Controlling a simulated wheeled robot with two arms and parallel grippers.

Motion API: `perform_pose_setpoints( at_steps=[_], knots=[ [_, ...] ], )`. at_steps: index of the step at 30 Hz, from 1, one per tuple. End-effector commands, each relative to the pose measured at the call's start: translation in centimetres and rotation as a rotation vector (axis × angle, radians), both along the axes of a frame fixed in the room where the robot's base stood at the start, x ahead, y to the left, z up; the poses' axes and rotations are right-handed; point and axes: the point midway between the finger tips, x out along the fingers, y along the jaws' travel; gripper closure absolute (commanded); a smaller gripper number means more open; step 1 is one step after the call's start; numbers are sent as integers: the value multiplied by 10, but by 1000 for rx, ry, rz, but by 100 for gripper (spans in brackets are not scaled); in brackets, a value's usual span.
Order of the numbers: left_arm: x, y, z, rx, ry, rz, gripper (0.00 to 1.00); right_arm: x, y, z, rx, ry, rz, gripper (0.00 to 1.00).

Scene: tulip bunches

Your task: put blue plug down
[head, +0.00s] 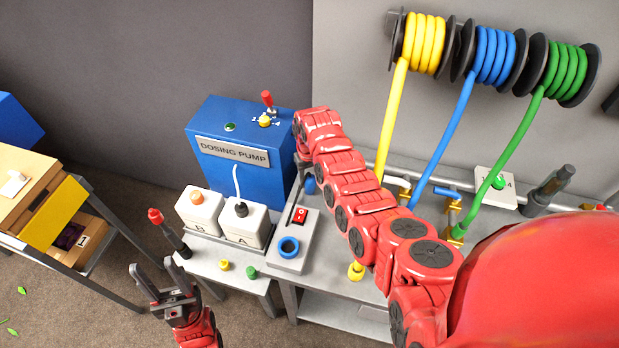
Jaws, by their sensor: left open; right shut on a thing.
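The blue plug (310,185) shows as a small blue piece just below the wrist of my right arm, beside the blue dosing pump (213,160). My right gripper (303,172) is shut on it; the fingers are mostly hidden by my red arm. I cannot tell whether the plug touches anything underneath. A blue ring (289,247) sits on the light grey panel below, near a red switch (300,215). My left gripper (152,266) is open and empty at the lower left, over the floor.
Yellow, blue and green hoses (443,150) hang at the right. A cart with drawers (55,212) stands left.

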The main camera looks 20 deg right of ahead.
Motion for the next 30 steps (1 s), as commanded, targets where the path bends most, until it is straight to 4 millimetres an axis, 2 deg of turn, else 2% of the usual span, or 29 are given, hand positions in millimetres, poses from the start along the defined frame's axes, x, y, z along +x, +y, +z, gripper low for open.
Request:
perform_pose_setpoints(
  at_steps=[3, 4, 8, 19, 22, 28, 30],
  knots=[
    [0, 0, -4, 0, 0, 0, 50, 0, 0, -5, 0, 0, 0, 100],
    [0, 0, -3, 0, 0, 0, 50, 0, 0, -3, 0, 0, 0, 47],
    [0, 0, -2, 0, 0, 0, 50, 0, 0, -2, 0, 0, 0, 24],
    [0, 0, 3, 0, 0, 0, 50, 0, 0, 3, 0, -1, 0, 22],
    [0, 0, -4, 0, 0, 0, 50, 2, 0, 6, -2, -5, 0, 22],
    [0, 0, -14, 0, 0, 0, 50, 2, 0, 30, 0, -7, -1, 22],
    [0, 0, -23, 0, 0, 0, 50, 3, 0, 46, 0, -10, -1, 22]
  ],
)
